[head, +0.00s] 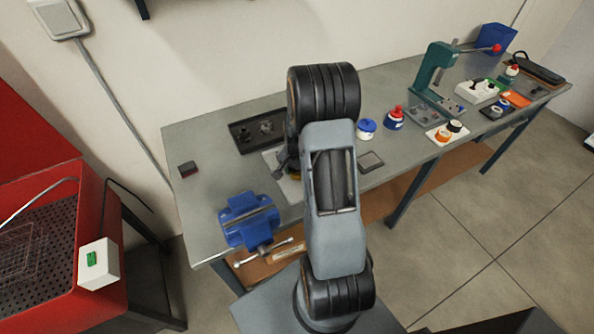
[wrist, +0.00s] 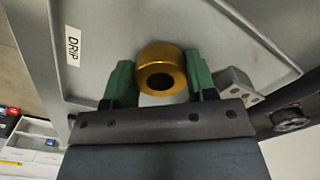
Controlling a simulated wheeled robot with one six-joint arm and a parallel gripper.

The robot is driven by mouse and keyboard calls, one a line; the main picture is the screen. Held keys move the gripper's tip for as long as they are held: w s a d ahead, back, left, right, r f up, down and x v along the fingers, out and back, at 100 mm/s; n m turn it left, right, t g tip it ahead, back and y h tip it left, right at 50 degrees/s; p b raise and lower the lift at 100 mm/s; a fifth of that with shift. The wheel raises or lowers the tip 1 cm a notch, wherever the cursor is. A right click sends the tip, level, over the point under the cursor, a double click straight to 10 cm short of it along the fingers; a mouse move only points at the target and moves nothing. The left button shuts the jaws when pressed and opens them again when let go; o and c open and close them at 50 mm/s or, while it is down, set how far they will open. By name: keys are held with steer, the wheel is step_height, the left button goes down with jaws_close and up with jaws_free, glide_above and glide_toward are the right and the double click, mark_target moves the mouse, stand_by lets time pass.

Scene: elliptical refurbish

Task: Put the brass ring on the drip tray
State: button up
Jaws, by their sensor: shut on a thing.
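The brass ring (wrist: 160,54) is between the green fingers of my gripper (wrist: 160,74) in the wrist view, its hole facing the camera. My gripper is shut on it. The grey drip tray (wrist: 225,45), with a white DRIP label, lies behind the ring and fills much of that view. I cannot tell whether the ring touches the tray. In the head view my arm hides most of the gripper and ring. A pale grey edge of the tray (head: 271,160) shows left of my arm on the bench.
A dark tray with parts (head: 243,139) lies behind the drip tray on the bench (head: 205,150). A blue vise (head: 245,218) is at the front left. Blue and red-topped containers (head: 394,119) and a green press (head: 430,72) stand to the right.

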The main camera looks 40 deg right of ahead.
steer(key=shift+f, duration=0.3)
steer(key=o, duration=1.2)
steer(key=shift+r, duration=0.1)
steer(key=a+r+n+b, duration=0.1)
steer(key=a+r, duration=0.1)
steer(key=r, duration=0.6)
steer(key=a+r+n, duration=0.1)
steer(key=a+r, duration=0.1)
steer(key=r, duration=0.6)
steer(key=shift+s+a+r+n+t, duration=0.75)
steer(key=shift+s+a+r+n, duration=0.45)
steer(key=shift+s+a+n, duration=0.75)
steer(key=shift+s+a+r+n+t, duration=0.8)
steer(key=shift+s+a+r+n, duration=0.45)
steer(key=shift+s+a, duration=1.25)
steer(key=shift+s+a+r+n+t, duration=0.75)
steer(key=shift+s+a+r+n, duration=0.4)
steer(key=shift+s+a+n, duration=0.8)
